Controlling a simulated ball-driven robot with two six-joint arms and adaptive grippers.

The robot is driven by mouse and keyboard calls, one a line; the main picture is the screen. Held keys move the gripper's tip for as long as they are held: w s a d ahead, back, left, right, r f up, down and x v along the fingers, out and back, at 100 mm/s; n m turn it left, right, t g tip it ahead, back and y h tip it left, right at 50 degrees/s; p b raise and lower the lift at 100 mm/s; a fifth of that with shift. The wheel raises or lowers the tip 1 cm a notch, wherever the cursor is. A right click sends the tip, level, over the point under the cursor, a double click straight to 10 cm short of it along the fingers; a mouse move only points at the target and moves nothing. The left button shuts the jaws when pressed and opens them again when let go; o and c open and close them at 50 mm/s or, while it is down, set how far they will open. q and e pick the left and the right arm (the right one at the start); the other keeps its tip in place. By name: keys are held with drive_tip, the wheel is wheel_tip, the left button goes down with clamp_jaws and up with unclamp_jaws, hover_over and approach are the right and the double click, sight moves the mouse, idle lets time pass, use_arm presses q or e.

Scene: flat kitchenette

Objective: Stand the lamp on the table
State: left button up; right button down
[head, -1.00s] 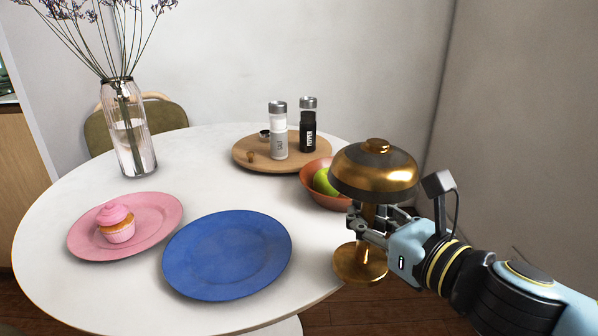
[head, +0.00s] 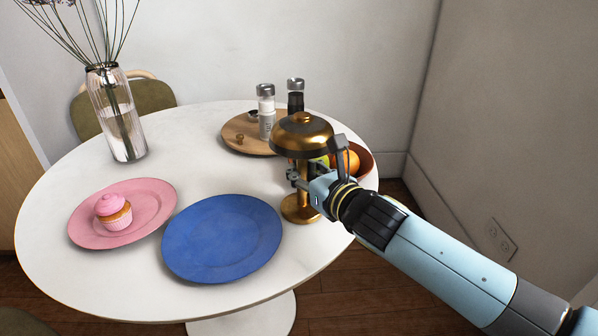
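The gold lamp (head: 303,133) has a domed shade, a stem and a round base. It is upright over the right part of the white round table (head: 190,180), just right of the blue plate. I cannot tell whether its base touches the tabletop. My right gripper (head: 300,180) comes in from the right and is shut on the lamp's stem below the shade. Its fingers are partly hidden by the stem and shade. My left gripper is out of view.
A blue plate (head: 222,238) and a pink plate (head: 150,196) with a cupcake (head: 113,211) lie left of the lamp. A fruit bowl (head: 367,163) is close behind it. Salt (head: 266,110) and pepper (head: 296,95) shakers stand on a wooden board (head: 238,138). A glass vase (head: 117,115) stands far left.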

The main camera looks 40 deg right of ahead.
drive_tip(key=shift+r, duration=0.2)
drive_tip(key=shift+f, duration=0.15)
drive_tip(key=c, duration=1.5)
unclamp_jaws()
drive_tip(key=shift+s, duration=0.15)
drive_tip(key=s+b, duration=0.1)
drive_tip(key=s, duration=0.3)
drive_tip(key=s+r+b, duration=0.1)
drive_tip(key=s, duration=0.2)
drive_tip(key=s+b, duration=0.1)
drive_tip(key=s, duration=0.3)
drive_tip(key=shift+s+a+r+b, duration=0.2)
drive_tip(key=shift+s+r+b, duration=0.1)
drive_tip(key=shift+r+b, duration=0.1)
